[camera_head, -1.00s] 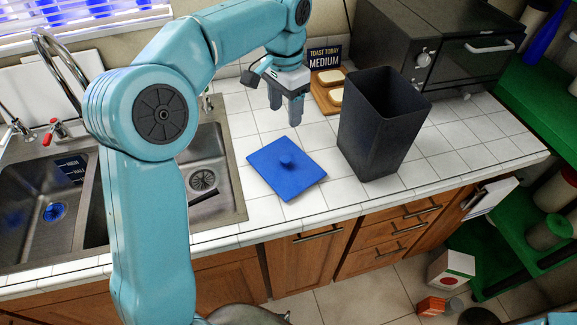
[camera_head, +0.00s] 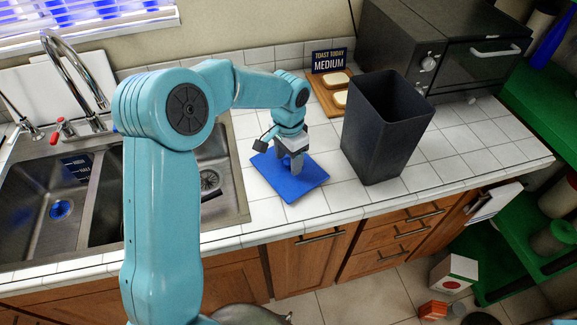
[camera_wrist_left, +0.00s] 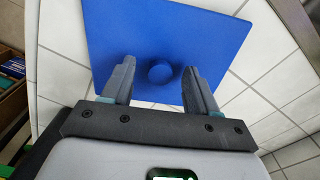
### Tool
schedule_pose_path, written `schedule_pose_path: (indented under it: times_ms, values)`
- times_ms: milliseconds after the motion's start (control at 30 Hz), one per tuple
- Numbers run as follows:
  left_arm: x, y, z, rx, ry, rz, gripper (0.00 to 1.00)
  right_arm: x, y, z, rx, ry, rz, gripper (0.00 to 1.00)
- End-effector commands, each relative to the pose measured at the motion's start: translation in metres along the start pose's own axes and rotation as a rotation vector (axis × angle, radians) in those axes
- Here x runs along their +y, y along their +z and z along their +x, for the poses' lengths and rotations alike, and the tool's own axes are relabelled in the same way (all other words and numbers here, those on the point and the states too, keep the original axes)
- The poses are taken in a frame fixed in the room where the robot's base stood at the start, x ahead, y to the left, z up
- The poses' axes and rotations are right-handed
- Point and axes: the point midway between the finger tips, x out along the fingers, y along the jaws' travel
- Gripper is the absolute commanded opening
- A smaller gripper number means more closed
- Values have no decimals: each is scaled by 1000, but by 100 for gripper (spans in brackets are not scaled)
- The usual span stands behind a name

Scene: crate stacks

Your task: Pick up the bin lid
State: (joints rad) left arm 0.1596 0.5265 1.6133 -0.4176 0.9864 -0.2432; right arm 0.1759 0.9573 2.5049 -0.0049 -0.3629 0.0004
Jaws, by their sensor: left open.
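The bin lid is a flat blue square panel (camera_head: 305,185) lying on the white tiled counter, left of the black bin. In the left wrist view the lid (camera_wrist_left: 150,35) has a small round knob (camera_wrist_left: 160,73) at its middle. My left gripper (camera_head: 295,169) is over the lid, pointing down. In the wrist view the open fingers (camera_wrist_left: 158,85) stand on either side of the knob with clear gaps. The open black bin (camera_head: 385,130) stands upright on the counter. My right gripper is not in view.
A double sink (camera_head: 65,200) with a tall faucet is at the left. A wooden board (camera_head: 327,97) with bread and a "Toast Today Medium" sign (camera_head: 329,60) stand behind. A dark toaster oven (camera_head: 440,50) is at the back right. Counter right of the bin is clear.

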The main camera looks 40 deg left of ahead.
Motion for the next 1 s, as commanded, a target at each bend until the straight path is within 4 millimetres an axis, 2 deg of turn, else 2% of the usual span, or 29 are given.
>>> schedule_pose_path:
  times_ms: [200,267,300,400,767,867,1000]
  values:
    - [0,0,2,1,0,0,59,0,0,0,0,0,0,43]
    - [0,0,2,1,0,0,43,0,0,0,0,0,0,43]
    - [0,0,2,1,0,0,30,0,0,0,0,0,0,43]
    - [0,0,2,1,0,1,0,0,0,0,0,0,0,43]
    - [0,-1,-2,2,-1,1,0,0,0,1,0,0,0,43]
    - [0,-1,-11,3,-3,2,0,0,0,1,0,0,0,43]
    - [0,-1,-37,6,-3,1,0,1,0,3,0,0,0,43]
